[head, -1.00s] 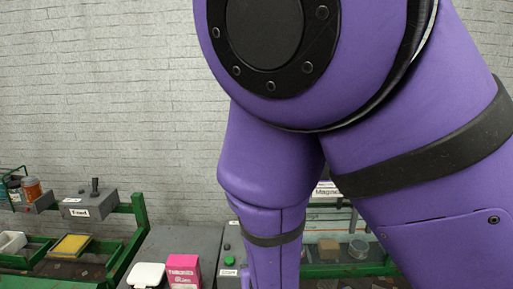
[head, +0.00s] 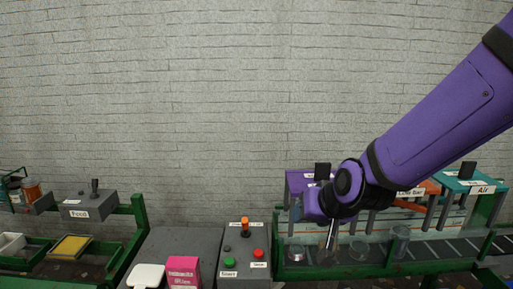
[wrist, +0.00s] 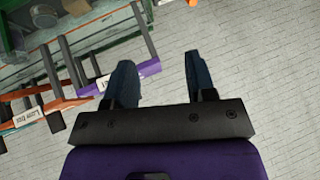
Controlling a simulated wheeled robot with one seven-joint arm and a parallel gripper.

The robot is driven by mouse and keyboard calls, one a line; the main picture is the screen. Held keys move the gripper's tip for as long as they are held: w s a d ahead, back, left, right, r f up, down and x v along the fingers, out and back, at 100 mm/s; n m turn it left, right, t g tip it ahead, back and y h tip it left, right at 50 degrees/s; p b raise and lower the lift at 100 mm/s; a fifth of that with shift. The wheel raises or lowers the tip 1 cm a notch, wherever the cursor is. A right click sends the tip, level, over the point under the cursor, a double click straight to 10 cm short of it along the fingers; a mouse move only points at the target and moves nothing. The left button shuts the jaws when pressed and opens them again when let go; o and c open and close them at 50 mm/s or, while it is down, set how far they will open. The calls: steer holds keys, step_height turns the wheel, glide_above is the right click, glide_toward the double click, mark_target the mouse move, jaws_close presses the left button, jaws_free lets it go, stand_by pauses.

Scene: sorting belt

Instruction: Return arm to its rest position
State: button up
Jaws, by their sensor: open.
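My purple arm reaches in from the right in the head view and bends down and left at a dark joint. My gripper (wrist: 158,70) shows in the wrist view with its two dark blue fingers apart.
A green-framed belt (head: 385,270) carries several clear round containers. Beside it are a control box (head: 244,255) with buttons, a pink box (head: 183,271) and a white item (head: 146,276). A "Food" box (head: 88,207) stands left. The wall above is clear.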

steer(key=s+d+r+g+h, duration=0.1)
steer(key=s+d+r, duration=0.6)
steer(key=s+d, duration=0.2)
steer(key=s+d+r+g+h, duration=0.1)
steer(key=s+d+r+h, duration=0.1)
steer(key=s+d+r, duration=0.5)
steer(key=s+d, duration=0.2)
steer(key=shift+d, duration=0.3)
